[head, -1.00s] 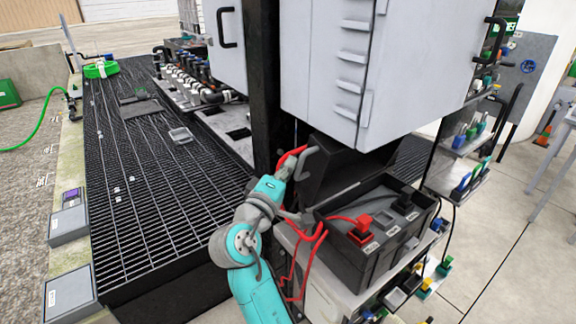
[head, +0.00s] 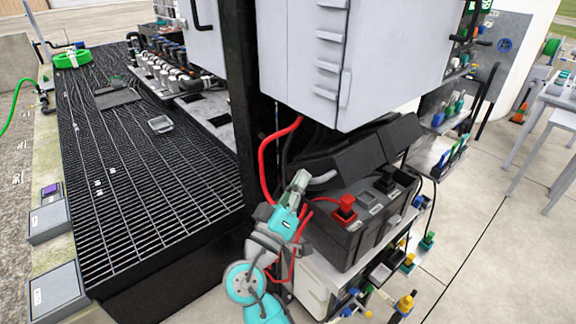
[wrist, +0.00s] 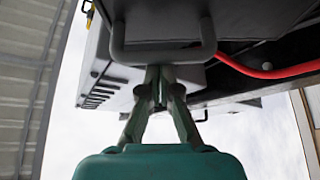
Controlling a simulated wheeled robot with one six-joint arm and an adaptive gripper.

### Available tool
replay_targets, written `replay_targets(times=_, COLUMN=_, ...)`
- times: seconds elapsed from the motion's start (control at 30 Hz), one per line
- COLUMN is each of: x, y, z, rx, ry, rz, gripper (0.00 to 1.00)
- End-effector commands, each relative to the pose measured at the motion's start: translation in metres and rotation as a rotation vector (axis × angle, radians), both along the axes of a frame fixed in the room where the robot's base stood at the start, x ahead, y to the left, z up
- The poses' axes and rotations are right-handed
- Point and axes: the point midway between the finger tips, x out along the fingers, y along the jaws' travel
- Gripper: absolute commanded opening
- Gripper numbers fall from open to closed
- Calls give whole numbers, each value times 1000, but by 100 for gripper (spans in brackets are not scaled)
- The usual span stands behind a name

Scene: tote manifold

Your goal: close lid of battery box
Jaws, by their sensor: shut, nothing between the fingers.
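The black battery box (head: 352,235) stands on a pale shelf at the right of my arm. Its dark lid (head: 365,146) is open, tilted up at the back, and the terminals show in front of it. A grey loop handle (head: 322,179) sticks out at the lid's left end. My gripper (head: 301,178) is beside that handle, its fingers shut and empty. In the wrist view the fingers (wrist: 162,74) point up under the handle (wrist: 163,53), overlapping its lower bar. I cannot tell whether they touch it.
A red terminal clamp (head: 345,208) and red cable (head: 264,160) are close to my gripper. A grey cabinet (head: 390,60) hangs above the lid, and a black post (head: 252,90) stands to the left. Black grating (head: 130,190) lies further left.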

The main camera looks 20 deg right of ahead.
Motion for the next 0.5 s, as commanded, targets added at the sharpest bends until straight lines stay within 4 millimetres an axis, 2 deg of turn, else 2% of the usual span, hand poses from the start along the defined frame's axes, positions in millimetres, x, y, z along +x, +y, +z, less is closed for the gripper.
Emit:
replay_targets(times=0.4, x=-41, y=-13, z=-46, rx=116, ry=-356, rz=-1, gripper=0)
replay_targets(times=0.5, x=-47, y=-15, z=-57, rx=126, ry=-388, rz=0, gripper=0)
